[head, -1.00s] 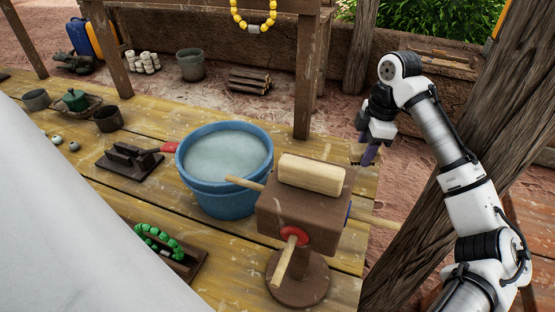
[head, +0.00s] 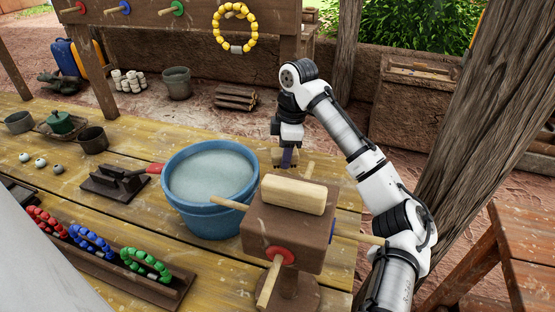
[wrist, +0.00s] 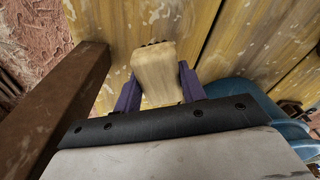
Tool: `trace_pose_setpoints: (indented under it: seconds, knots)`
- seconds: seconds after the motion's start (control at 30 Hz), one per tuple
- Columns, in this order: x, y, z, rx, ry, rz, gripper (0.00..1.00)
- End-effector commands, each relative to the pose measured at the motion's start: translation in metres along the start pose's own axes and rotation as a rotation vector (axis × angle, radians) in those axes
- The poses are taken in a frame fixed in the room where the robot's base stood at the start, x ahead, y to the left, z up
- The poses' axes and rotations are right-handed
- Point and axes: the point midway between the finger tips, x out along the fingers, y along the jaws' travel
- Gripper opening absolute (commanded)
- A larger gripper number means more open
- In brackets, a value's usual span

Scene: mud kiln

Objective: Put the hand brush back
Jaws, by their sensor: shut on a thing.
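The hand brush (wrist: 155,75) is a pale wooden block with dark bristles showing at its far end in the wrist view. My gripper (wrist: 160,88) is shut on it, with one purple finger on each side. In the head view my gripper (head: 287,160) points down over the table's far right part, behind the brown peg block. The brush (head: 278,156) shows there only as a small pale patch, mostly hidden by the fingers. I cannot tell whether it touches the table.
A blue water bucket (head: 211,187) stands left of my gripper. A brown block on a stand (head: 288,231) has coloured pegs and a pale wooden piece (head: 293,195) on top. A bead rack (head: 170,289) lies front left. A wooden post (head: 297,50) rises behind the table.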

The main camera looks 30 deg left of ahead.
Motion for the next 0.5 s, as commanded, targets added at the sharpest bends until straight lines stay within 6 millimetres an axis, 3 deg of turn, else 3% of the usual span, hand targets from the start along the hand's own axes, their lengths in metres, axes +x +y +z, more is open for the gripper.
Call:
trace_pose_setpoints:
  seconds: [0.27, 0.5]
  knots:
    - [0.002, 0.008, -0.021, -0.002, 0.0, -0.001, 0.19]
    - [0.035, 0.008, -0.014, 0.002, 0.0, 0.001, 0.19]
